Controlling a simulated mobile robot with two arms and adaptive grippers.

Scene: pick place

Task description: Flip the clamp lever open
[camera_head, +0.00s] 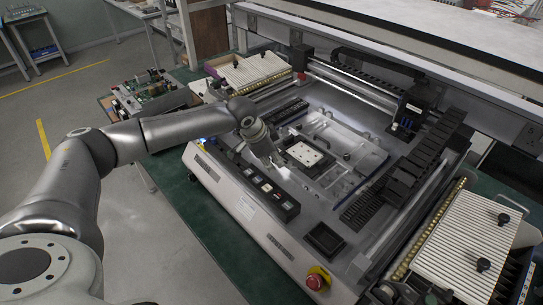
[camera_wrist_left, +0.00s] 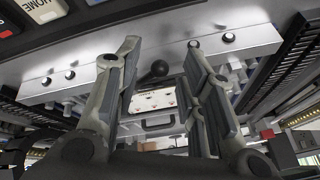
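My left gripper (camera_head: 277,164) reaches over the machine's front panel toward the work area, beside a white board (camera_head: 304,153) with dark dots. In the left wrist view its two fingers (camera_wrist_left: 162,50) are open and spread apart. A lever with a black ball knob (camera_wrist_left: 158,68) shows in the gap between them, beyond the fingers and apparently untouched. The white board (camera_wrist_left: 153,100) shows behind the knob. I take this knob to be the clamp lever's, but its shaft is mostly hidden. In the head view my gripper hides this area. My right gripper is not in view.
The machine's front panel carries a button row (camera_head: 262,187) and a red emergency stop (camera_head: 317,279). A black placement head (camera_head: 413,108) hangs at the back right. Ribbed feeder trays (camera_head: 466,241) stand at right. A metal bar (camera_wrist_left: 239,41) crosses the wrist view.

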